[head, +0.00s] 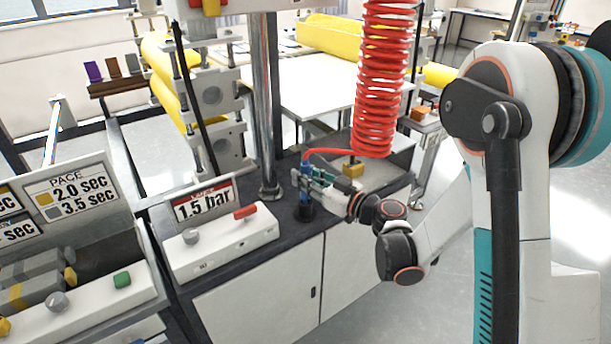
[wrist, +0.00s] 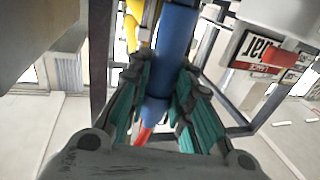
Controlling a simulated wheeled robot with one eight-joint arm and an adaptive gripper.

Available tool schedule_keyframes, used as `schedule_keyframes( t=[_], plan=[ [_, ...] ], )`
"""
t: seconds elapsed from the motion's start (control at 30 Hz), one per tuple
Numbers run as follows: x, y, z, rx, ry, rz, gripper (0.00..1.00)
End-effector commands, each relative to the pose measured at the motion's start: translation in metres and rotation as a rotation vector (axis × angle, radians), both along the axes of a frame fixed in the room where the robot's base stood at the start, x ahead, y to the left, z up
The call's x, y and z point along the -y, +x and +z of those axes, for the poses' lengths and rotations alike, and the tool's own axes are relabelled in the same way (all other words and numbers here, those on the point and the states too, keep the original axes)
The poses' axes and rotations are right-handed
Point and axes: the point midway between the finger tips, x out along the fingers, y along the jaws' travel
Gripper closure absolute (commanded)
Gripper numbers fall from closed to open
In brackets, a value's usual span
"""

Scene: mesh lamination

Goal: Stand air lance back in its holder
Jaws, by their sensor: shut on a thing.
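The blue air lance (head: 304,169) stands roughly upright at the end of my gripper (head: 311,177). My gripper is shut on it; in the wrist view the blue body of the lance (wrist: 178,35) runs between the teal fingers (wrist: 160,95). A short black round holder (head: 304,212) stands on the dark bench top directly below the lance. My gripper hides part of the lance, and I cannot tell whether its lower end is inside the holder or just above it. A red hose (head: 325,152) curves from the lance's top towards the red coil.
The large red coil (head: 374,80) hangs behind and above my gripper. A steel post (head: 266,110) rises to the left. A white control box (head: 221,241) with a "1.5 bar" sign (head: 206,202) is at the left front. A brass-coloured block (head: 353,167) sits behind my gripper.

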Motion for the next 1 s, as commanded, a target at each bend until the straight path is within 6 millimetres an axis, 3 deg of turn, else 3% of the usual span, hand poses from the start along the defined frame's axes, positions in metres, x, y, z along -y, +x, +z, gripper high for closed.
schedule_keyframes(
  t=[0.2,0.23,0.3,0.33,0.73,1.0],
  plan=[
    [0.000,0.000,-0.005,0.000,0.000,0.000,1.00],
    [0.000,0.000,-0.005,0.000,0.000,0.000,0.75],
    [0.000,0.000,-0.005,0.000,0.000,0.000,0.59],
    [0.000,0.000,-0.005,0.000,0.000,0.000,0.56],
    [0.004,-0.003,-0.005,0.000,0.000,-0.001,0.56],
    [0.036,-0.029,-0.005,0.000,0.000,-0.003,0.56]
  ],
)
